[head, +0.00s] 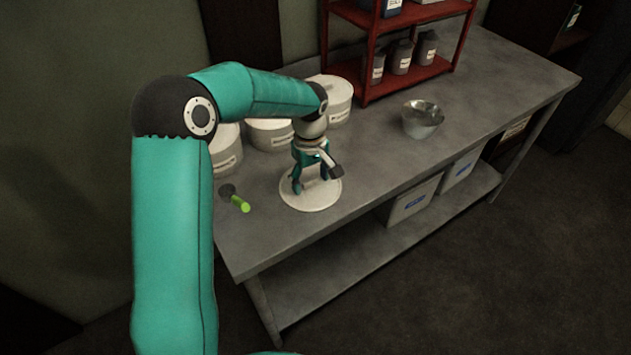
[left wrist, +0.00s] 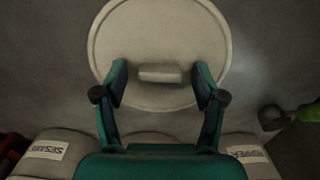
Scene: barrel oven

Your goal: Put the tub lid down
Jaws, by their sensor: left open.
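The tub lid (head: 303,201) is a round, pale disc lying flat on the grey table top near its front edge. In the left wrist view the lid (left wrist: 160,35) shows its raised bar handle (left wrist: 161,74) between my fingers. My left gripper (head: 311,184) is above the lid, pointing down. In the left wrist view its fingers (left wrist: 160,88) are spread on both sides of the handle, with gaps between. My right gripper is in neither view.
Several white tubs (head: 273,133) stand behind the lid. A green-handled tool (head: 240,203) lies left of it. A metal bowl (head: 422,119) and a red rack (head: 408,80) with grey containers stand farther right. The table (head: 375,165) is clear between lid and bowl.

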